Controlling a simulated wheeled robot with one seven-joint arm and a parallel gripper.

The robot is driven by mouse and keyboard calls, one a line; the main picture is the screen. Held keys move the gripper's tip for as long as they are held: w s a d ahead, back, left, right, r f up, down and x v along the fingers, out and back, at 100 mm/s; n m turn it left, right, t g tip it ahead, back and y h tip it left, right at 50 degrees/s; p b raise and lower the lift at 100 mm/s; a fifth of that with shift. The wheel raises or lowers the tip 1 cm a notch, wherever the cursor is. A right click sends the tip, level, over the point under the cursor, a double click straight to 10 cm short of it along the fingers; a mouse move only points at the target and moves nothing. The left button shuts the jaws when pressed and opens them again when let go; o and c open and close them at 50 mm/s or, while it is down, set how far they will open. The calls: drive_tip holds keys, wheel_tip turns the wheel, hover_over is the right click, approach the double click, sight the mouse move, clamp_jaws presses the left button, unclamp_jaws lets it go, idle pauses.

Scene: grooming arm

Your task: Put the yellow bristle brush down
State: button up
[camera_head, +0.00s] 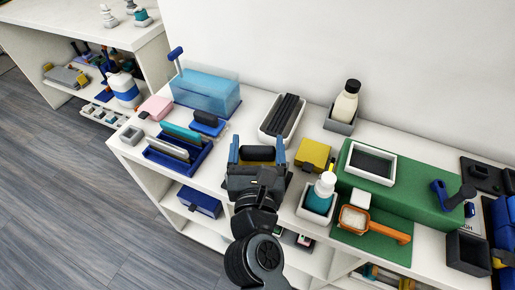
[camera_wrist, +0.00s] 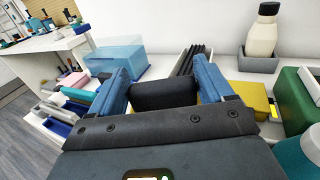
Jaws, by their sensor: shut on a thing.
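My gripper (camera_head: 257,154) is shut, its two blue fingers on either side of the yellow bristle brush (camera_head: 257,153). The brush shows as a dark, rounded bar lying across between the fingers, with a little yellow-brown below it. In the wrist view my gripper (camera_wrist: 165,92) holds the same dark bar of the brush (camera_wrist: 163,94). Its bristles are mostly hidden. The gripper is over the white shelf top (camera_head: 226,170); I cannot tell whether the brush touches the surface.
A yellow box (camera_head: 312,153) and a white tray of dark bars (camera_head: 281,118) stand close by. A blue rack (camera_head: 180,157) and clear blue box (camera_head: 207,92) are left. A teal bottle (camera_head: 319,197) and green block (camera_head: 397,190) are right.

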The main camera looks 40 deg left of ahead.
drive_tip(key=shift+f+b, duration=0.35)
drive_tip(key=shift+f, duration=0.25)
drive_tip(key=o, duration=1.1)
drive_tip(key=shift+r, duration=0.15)
